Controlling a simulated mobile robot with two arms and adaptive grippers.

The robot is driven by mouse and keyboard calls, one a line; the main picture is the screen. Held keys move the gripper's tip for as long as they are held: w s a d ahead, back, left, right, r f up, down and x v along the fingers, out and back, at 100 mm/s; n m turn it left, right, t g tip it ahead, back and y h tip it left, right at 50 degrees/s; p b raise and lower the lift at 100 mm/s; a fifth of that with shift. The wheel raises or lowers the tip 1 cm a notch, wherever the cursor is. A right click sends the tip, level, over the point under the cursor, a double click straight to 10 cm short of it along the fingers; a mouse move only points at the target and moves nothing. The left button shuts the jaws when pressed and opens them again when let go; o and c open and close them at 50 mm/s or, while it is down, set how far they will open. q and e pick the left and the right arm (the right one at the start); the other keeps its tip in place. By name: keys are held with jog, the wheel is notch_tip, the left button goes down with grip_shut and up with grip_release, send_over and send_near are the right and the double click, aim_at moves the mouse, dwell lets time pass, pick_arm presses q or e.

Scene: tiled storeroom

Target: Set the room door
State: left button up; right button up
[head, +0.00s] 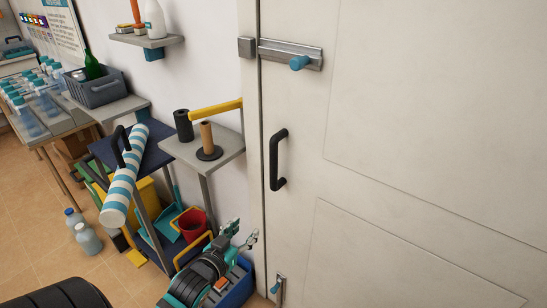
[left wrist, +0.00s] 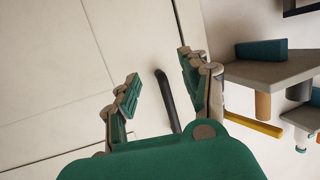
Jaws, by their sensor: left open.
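The white room door (head: 430,130) fills the right of the head view, its edge against the frame, looking closed. A black bar handle (head: 278,160) stands upright near that edge. A metal slide bolt (head: 275,52) with a teal knob sits above it, beside a keeper (head: 247,47) on the frame; I cannot tell whether it is engaged. A smaller bolt (head: 280,288) is low on the door. My left gripper (head: 246,231) is open and empty, below and left of the handle. In the left wrist view the handle (left wrist: 168,100) shows beyond and between the fingers (left wrist: 158,66), apparently untouched.
Left of the door, a small shelf (head: 225,148) bears rolls and a yellow bar. A trolley (head: 150,140) with a striped roll, a red bucket (head: 191,224) and a blue bin (head: 240,288) crowd the space near my left arm. Bottles (head: 88,238) stand on the floor.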

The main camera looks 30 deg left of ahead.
aim_at(272, 159)
pick_arm(q)
notch_tip(272, 159, up, 14)
jog(key=s+d+t, duration=0.1)
jog(key=t, duration=0.2)
jog(key=w, duration=0.5)
jog(key=w+a+p, duration=0.1)
jog(key=w, duration=0.5)
jog(key=w+a, duration=0.1)
jog(key=w, duration=0.5)
jog(key=shift+r+p, duration=0.15)
jog(key=shift+p, duration=0.25)
grip_shut()
